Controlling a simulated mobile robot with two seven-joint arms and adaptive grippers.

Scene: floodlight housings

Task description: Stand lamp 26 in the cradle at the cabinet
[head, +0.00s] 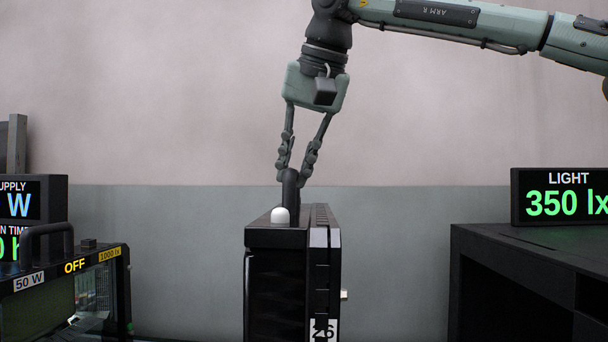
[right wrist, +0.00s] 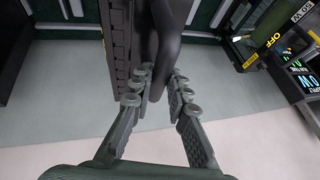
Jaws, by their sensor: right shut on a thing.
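Lamp 26 (head: 265,285) is a black floodlight housing with a ribbed side, a white knob on top and a "26" label low on its side. It hangs upright in the middle of the head view, and its lower end is cut off by the frame. My right gripper (head: 294,172) comes down from above, shut on the lamp's dark top handle (head: 290,192). In the right wrist view the right gripper's fingers (right wrist: 160,90) stand on either side of the dark handle. A dark cabinet (head: 490,285) stands at the right. I cannot make out a cradle. My left gripper is not in view.
A display (head: 560,197) reading "LIGHT 350 lx" stands on the cabinet. At the left is another lamp (head: 70,265) marked "50 W", "OFF" and "1000 lx", with a supply display (head: 35,210) behind it. Open space lies between lamp 26 and the cabinet.

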